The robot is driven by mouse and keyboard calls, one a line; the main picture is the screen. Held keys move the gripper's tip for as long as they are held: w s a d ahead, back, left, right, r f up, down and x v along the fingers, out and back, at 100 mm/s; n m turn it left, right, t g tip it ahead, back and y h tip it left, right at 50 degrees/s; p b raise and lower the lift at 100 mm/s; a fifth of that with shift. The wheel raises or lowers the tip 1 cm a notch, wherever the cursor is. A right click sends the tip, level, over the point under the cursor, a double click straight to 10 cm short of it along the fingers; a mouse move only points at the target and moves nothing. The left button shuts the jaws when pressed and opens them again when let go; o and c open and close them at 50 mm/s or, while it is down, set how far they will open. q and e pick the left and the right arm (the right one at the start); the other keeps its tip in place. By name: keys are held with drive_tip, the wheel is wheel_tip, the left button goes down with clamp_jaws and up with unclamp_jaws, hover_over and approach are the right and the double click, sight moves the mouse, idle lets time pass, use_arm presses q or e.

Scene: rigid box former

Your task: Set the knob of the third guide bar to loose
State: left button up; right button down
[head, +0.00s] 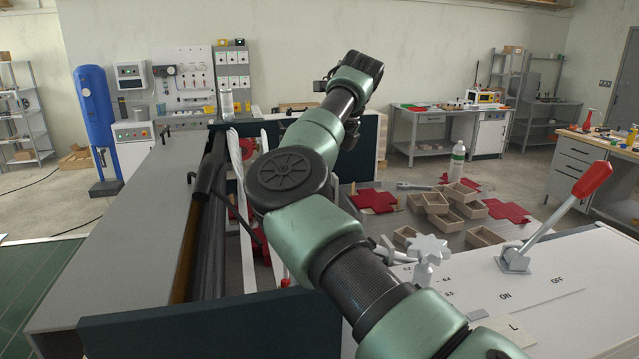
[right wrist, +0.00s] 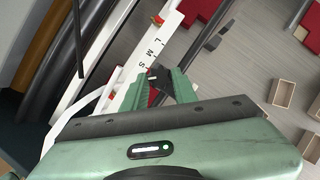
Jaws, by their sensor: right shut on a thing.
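My right gripper (right wrist: 156,76) shows in the right wrist view with its green fingers closed around a small part at a white guide bar (right wrist: 143,62). That part looks like the bar's knob (right wrist: 153,96), with red showing between the fingers; most of it is hidden. The bar carries the letters L, M and S. In the head view my right arm crosses the middle, and its fingers cannot be made out. White guide bars (head: 237,163) stand left of the arm there, and a small red piece (head: 284,283) shows lower down. My left gripper is not in view.
A red-handled lever (head: 589,180) stands by ON and OFF on the white panel (head: 550,305), with a grey star knob (head: 428,248) at its left. Behind are wooden trays (head: 430,203), red cross-shaped pieces (head: 375,199) and a bottle (head: 457,163). Dark rollers (head: 212,210) run along the left.

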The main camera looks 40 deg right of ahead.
drive_tip(key=n+y, duration=0.1)
drive_tip(key=n, duration=0.1)
drive_tip(key=shift+w+d+n, duration=0.1)
drive_tip(key=shift+d+n, duration=0.05)
drive_tip(key=shift+n, duration=0.25)
drive_tip(key=n+g+y, duration=0.1)
drive_tip(key=n, duration=0.1)
drive_tip(key=shift+d+r+n+p, duration=0.1)
drive_tip(key=shift+r+n+p, duration=0.05)
drive_tip(key=shift+n+p, duration=0.2)
drive_tip(key=shift+w+n+g+y+p, duration=0.15)
drive_tip(key=shift+n+g+y+p, duration=0.2)
drive_tip(key=shift+n+p, duration=0.8)
drive_tip(key=shift+w+n+g+p, duration=0.1)
drive_tip(key=shift+n+g+p, duration=0.35)
drive_tip(key=shift+n+p, duration=0.8)
drive_tip(key=shift+f, duration=0.2)
drive_tip(key=c, duration=1.4)
unclamp_jaws()
